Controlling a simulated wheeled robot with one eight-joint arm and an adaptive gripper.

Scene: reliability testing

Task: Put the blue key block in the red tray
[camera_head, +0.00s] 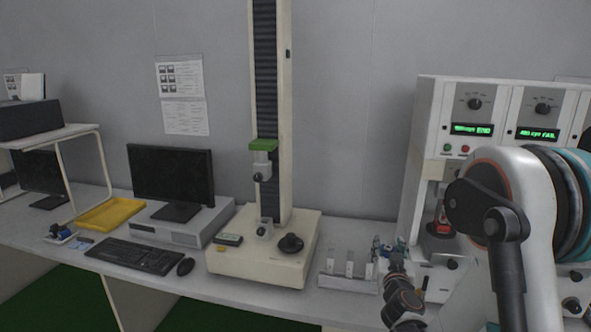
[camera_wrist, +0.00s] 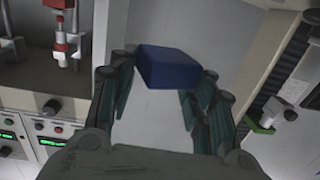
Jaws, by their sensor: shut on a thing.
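The blue key block (camera_wrist: 168,66) is a dark blue box. In the wrist view it sits between the fingertips of my gripper (camera_wrist: 166,78), which is shut on it. In the head view my gripper (camera_head: 388,248) is near the right part of the bench, in front of the tall white test machine. The block is too small there to make out clearly. I see no red tray in either view; a yellow tray (camera_head: 110,214) lies on the left of the bench.
A small white rack (camera_head: 348,284) stands just left of my gripper. The column tester (camera_head: 262,262) stands mid-bench. A monitor (camera_head: 172,176), keyboard (camera_head: 135,256) and mouse (camera_head: 185,266) are further left. The white test machine (camera_head: 427,135) rises at the right.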

